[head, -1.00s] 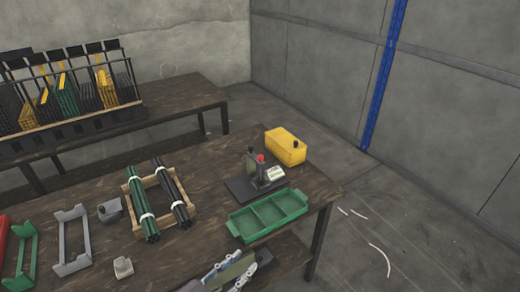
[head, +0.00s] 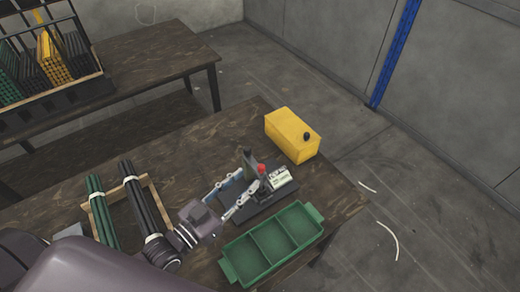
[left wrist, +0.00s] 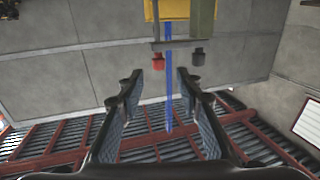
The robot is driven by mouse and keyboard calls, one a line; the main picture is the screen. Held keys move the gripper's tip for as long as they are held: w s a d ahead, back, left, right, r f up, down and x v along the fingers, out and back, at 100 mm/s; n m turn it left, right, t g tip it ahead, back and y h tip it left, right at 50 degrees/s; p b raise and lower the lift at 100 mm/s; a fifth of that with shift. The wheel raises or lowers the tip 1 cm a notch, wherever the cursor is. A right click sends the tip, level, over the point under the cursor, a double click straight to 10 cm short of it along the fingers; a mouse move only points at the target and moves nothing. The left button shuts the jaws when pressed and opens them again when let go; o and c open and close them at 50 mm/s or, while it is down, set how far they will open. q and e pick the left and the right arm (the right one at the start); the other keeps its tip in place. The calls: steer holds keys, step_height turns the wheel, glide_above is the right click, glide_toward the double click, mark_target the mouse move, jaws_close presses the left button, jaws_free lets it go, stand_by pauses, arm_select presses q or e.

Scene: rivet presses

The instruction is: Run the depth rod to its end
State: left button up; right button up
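The rivet press (head: 264,180) stands on a dark base plate near the table's far right edge. It has a grey-green upright, a red knob (head: 261,169) and a dark knob. I cannot tell which part is the depth rod. My left gripper (head: 250,179) reaches in from the lower left, its two fingers spread toward the press. In the left wrist view the gripper (left wrist: 159,75) is open with nothing between its fingers. Beyond the fingertips, the red knob (left wrist: 158,62) and dark knob (left wrist: 197,58) appear upside down. My right gripper is out of view.
A yellow box (head: 286,137) with a black knob stands behind the press. A green divided tray (head: 272,246) lies in front of it. Bundles of dark and green rods rest on a wooden frame at left. Another table with racks is behind.

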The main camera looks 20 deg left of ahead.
mark_target(259, 169)
arm_select(q)
steer(key=p+x, duration=0.1)
steer(key=x, duration=0.6)
steer(key=shift+d, duration=0.1)
steer(key=shift+w, duration=0.1)
steer(key=shift+d, duration=0.1)
steer(key=shift+c, duration=2.3)
jaws_close()
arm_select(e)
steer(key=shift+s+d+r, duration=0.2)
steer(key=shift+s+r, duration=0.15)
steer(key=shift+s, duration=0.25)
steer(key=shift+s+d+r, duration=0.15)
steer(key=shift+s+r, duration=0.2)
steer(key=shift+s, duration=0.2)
arm_select(q)
steer(key=shift+r, duration=0.1)
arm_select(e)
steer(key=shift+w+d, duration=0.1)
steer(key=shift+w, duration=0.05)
